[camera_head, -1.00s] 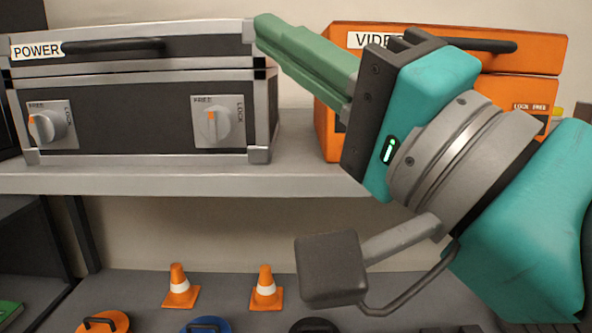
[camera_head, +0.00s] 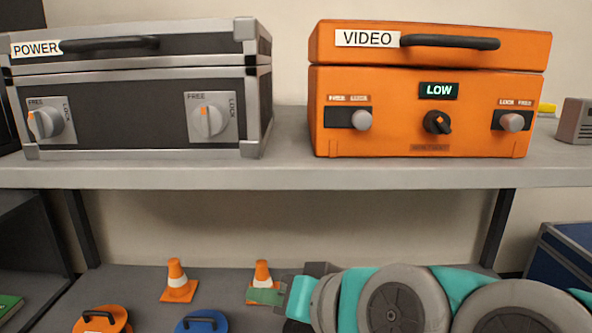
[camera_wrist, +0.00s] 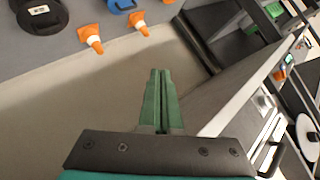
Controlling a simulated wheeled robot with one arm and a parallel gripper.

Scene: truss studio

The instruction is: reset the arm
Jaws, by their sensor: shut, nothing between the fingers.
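My gripper (camera_wrist: 158,75) has green fingers that lie together in the wrist view, shut with nothing between them. In the head view my teal and grey arm is folded low at the bottom right. The green finger tips (camera_head: 265,296) are just in front of the right orange cone (camera_head: 262,271), covering its lower part. I cannot tell whether they touch it.
A black and silver POWER case (camera_head: 150,105) and an orange VIDEO case (camera_head: 380,110) stand on the grey shelf (camera_head: 300,176). Below are another cone (camera_head: 177,280), an orange disc (camera_head: 100,318) and a blue disc (camera_head: 203,322) with handles. A blue case (camera_head: 565,255) is at right.

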